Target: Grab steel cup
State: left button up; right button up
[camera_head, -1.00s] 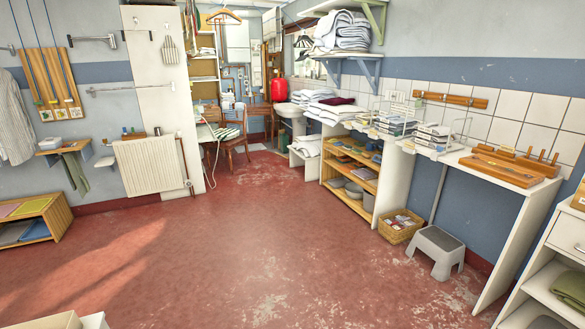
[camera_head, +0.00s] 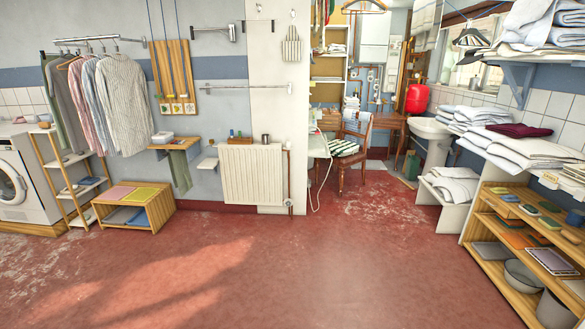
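A small dark grey cup-like thing (camera_head: 265,139), likely the steel cup, stands at the right end of the narrow shelf above the white radiator, against the pale wall panel. It is far off and too small to make out in detail. Neither of my grippers is in view.
The white radiator (camera_head: 252,175) stands by the wall, with small items (camera_head: 238,136) on the shelf above it. A low wooden bench (camera_head: 135,207) is to the left and a wooden shelf unit (camera_head: 497,243) to the right. The red floor (camera_head: 300,270) between is clear.

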aim_at(265, 137)
jog(key=i+u, duration=0.1)
jog(key=i, duration=0.5)
jog(key=i+u, duration=0.1)
jog(key=i, duration=0.5)
jog(key=i+l+u, duration=0.15)
jog(key=i, duration=0.45)
jog(key=i+l+u, duration=0.1)
jog(key=i, duration=0.5)
